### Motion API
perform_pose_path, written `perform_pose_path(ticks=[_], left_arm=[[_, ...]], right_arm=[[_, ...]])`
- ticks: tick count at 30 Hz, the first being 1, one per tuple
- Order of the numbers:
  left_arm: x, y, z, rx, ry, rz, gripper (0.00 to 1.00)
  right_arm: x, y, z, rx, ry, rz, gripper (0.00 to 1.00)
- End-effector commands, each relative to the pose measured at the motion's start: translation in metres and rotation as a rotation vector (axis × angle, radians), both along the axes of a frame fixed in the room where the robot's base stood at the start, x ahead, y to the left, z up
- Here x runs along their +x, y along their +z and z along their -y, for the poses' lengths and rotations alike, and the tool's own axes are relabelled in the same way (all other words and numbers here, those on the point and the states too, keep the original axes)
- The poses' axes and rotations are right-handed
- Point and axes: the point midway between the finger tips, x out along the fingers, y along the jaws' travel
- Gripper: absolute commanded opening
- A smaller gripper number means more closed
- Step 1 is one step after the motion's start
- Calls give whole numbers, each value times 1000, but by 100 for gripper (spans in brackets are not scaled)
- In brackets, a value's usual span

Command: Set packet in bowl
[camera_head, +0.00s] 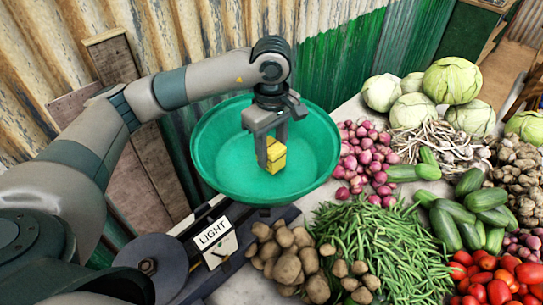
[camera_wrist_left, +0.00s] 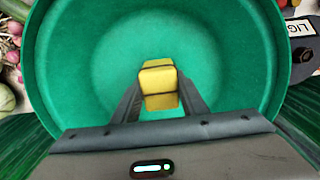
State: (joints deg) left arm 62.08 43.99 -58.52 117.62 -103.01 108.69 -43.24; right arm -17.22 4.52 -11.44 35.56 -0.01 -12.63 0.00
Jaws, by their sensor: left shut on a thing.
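The packet (camera_head: 275,156) is a small yellow block with a dark band. My left gripper (camera_head: 268,160) is shut on it and points down over the green bowl (camera_head: 215,155). In the left wrist view the packet (camera_wrist_left: 158,84) sits between the fingertips, with the green bowl (camera_wrist_left: 80,60) all around behind it. I cannot tell whether the packet touches the bowl's floor. The bowl looks otherwise empty. My right gripper is not in view.
The bowl sits on a scale with a "LIGHT" sign (camera_head: 216,238). Potatoes (camera_head: 285,262), green beans (camera_head: 372,245) and red onions (camera_head: 366,160) crowd its right and front sides. A corrugated wall (camera_head: 200,35) stands behind.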

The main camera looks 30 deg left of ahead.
Motion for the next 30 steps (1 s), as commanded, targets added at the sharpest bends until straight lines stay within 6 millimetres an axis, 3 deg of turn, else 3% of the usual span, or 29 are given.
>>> perform_pose_path(ticks=[7,20,21,22,23,30], left_arm=[[-1,-25,0,-1,0,-1,11],[0,-31,0,0,0,1,11],[0,-30,0,0,0,1,46],[0,-30,0,0,0,1,53],[0,-30,0,0,0,0,58],[0,-30,0,0,0,0,58]], right_arm=[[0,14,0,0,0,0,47],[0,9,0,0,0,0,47],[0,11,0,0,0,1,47],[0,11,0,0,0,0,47],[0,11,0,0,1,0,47],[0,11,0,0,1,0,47]])
